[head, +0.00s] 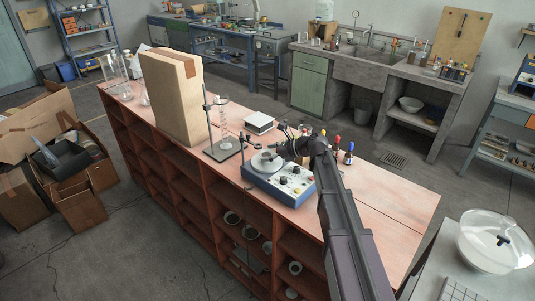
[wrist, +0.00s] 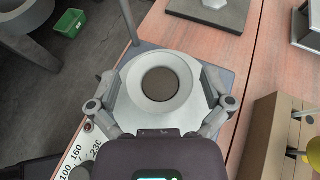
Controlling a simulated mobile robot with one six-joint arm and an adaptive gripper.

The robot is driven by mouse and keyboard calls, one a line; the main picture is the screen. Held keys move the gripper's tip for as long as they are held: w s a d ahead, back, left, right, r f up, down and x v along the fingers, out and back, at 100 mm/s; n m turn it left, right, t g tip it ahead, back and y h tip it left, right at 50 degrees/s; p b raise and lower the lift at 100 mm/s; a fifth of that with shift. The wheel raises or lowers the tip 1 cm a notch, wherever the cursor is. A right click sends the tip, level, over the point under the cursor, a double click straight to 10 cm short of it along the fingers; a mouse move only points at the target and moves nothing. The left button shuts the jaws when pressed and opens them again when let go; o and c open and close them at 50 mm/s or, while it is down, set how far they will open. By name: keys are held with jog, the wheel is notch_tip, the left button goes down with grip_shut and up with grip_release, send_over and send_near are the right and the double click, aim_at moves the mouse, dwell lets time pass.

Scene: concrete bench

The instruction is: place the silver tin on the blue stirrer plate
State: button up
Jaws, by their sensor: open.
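The blue stirrer plate (head: 285,184) stands on the red bench in the head view, with knobs on its front panel and a pale round top. In the wrist view its pale top (wrist: 130,118) and blue-grey casing (wrist: 137,56) show under my gripper. The silver tin (wrist: 182,84), a round ring shape with a dark hollow middle, appears upright on that top. My gripper (wrist: 160,88) is open, with one finger on each side of the tin and gaps visible.
A retort stand (head: 222,152) stands just left of the stirrer, and a tall cardboard box (head: 170,95) beyond it. A white-topped box (head: 259,123) is behind. Several colour-topped tools (head: 343,147) stand right of my arm. The bench's right end is clear.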

aim_at(304, 195)
jog(key=p+v, duration=0.4)
jog(key=v, duration=0.8)
jog(key=shift+d, duration=0.1)
jog(key=shift+f, duration=0.1)
